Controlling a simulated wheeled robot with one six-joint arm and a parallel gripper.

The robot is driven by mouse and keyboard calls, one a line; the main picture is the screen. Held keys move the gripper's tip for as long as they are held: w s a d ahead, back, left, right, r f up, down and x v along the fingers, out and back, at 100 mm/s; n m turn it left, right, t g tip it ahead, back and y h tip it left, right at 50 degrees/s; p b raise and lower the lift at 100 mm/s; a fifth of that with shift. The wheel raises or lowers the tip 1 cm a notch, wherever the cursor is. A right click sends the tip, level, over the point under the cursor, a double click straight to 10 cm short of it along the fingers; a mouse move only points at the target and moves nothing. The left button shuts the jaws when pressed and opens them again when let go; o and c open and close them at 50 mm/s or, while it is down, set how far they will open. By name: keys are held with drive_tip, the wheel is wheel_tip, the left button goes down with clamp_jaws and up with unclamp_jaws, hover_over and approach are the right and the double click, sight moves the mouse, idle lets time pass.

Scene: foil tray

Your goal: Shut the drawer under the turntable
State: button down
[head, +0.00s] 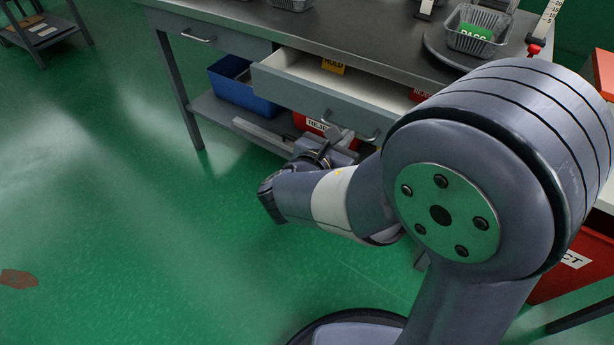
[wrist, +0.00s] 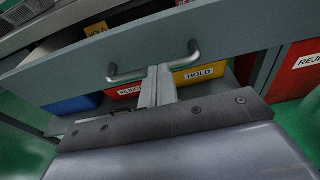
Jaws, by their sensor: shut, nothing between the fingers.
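The drawer (head: 290,92) under the turntable (head: 432,40) stands pulled out from the bench, its pale inside showing. A yellow HOLD card (head: 333,66) and a red card (head: 420,95) are in it. Its grey front (wrist: 235,45) fills the upper wrist view, with a metal bar handle (wrist: 126,77) on it. My gripper (head: 336,137) is at the front side of the drawer, by the handle. In the wrist view my gripper (wrist: 158,72) is shut and empty, fingertips at the middle of the handle. I cannot tell whether they touch it.
A closed drawer (head: 205,38) is to the left. A blue bin (head: 232,88) and a red REJECT bin (head: 310,124) stand on the lower shelf; a yellow HOLD bin (wrist: 200,76) shows below the drawer. Green floor at left is mostly clear.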

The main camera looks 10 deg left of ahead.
sight(371, 106)
drive_tip(key=r+x, duration=0.1)
drive_tip(key=x, duration=0.7)
drive_tip(key=r+x, duration=0.1)
drive_tip(key=x, duration=0.3)
drive_tip(key=shift+w+d+r, duration=0.25)
drive_tip(key=shift+w+r, duration=0.05)
drive_tip(key=shift+w, duration=0.15)
drive_tip(key=shift+w+r, duration=0.15)
drive_tip(key=shift+w, duration=0.05)
drive_tip(key=shift+d+r, duration=0.1)
